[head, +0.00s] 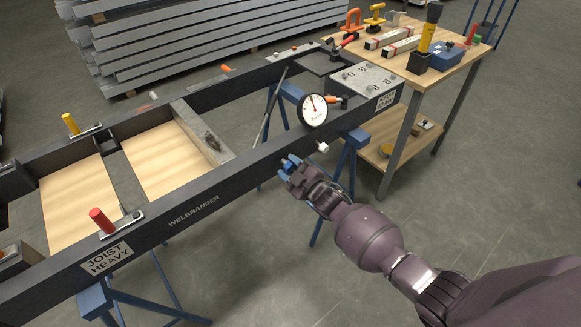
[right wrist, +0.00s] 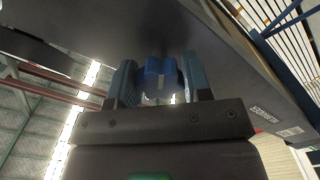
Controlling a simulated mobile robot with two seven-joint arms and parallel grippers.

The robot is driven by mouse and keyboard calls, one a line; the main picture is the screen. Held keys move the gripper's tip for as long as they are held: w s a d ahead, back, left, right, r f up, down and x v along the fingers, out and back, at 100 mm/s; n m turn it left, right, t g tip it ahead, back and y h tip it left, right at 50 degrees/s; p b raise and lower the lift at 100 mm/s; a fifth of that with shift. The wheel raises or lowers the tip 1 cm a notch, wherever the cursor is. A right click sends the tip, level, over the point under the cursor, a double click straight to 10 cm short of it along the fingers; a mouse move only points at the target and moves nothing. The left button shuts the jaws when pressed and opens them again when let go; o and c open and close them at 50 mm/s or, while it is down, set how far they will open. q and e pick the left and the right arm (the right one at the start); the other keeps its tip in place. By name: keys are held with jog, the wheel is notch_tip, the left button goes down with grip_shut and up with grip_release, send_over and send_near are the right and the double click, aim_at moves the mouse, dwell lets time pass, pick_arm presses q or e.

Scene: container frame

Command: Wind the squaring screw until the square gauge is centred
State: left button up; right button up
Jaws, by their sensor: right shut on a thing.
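The square gauge (head: 313,109) is a round white dial with a black rim, on the near rail of the dark frame. A red needle shows near the top of its face; I cannot tell exactly where it points. The squaring screw's blue lobed knob (right wrist: 161,70) is between the blue-grey fingers of my right gripper (head: 288,168) in the right wrist view. The gripper is shut on it, below the gauge at the rail's outer side. In the head view the fingers mostly hide the knob. My left gripper is not in view.
The dark frame (head: 190,207) rests on blue trestles (head: 345,165). A red-handled clamp (head: 102,220) and a yellow-handled one (head: 71,124) sit on its rails. A wooden workbench (head: 455,62) with tools stands at right. Grey beams are stacked behind. The floor at lower right is clear.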

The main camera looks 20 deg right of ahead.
dwell(0.3)
jog(key=o, duration=0.9)
jog(key=shift+s, duration=0.1)
jog(key=p+v, duration=0.1)
jog(key=v, duration=0.9)
jog(key=shift+s+d+p, duration=0.15)
jog(key=shift+s+p, duration=0.15)
jog(key=shift+p, duration=0.1)
